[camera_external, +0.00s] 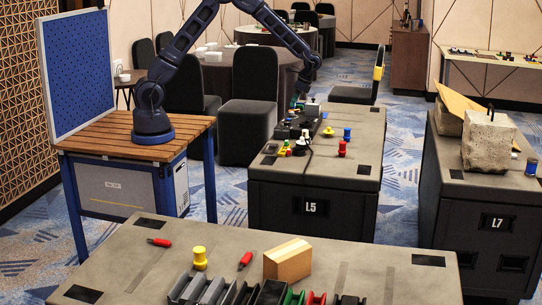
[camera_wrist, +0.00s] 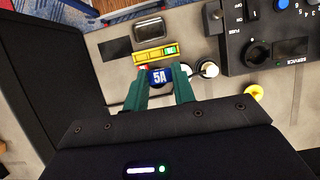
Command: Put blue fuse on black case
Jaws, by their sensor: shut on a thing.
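In the wrist view, a blue fuse (camera_wrist: 158,77) marked "5A" sits between the teal fingertips of my gripper (camera_wrist: 160,82), which is shut on it. The black case (camera_wrist: 270,42) is at the upper right of that view, with "FUSE" and "SERVICE" lettering and a round black knob. The fuse is to the left of the case, apart from it in the picture; its height above the table is hard to tell. In the external view, my gripper (camera_external: 297,103) is low over the L5 bench, near dark equipment (camera_external: 290,131). The fuse is too small to make out there.
A yellow block (camera_wrist: 155,55) with a green end lies just beyond the fuse. A white round part (camera_wrist: 207,70) and a yellow knob (camera_wrist: 253,92) are to its right. On the L5 bench (camera_external: 352,170) stand a blue spool (camera_external: 347,133) and a red spool (camera_external: 342,149).

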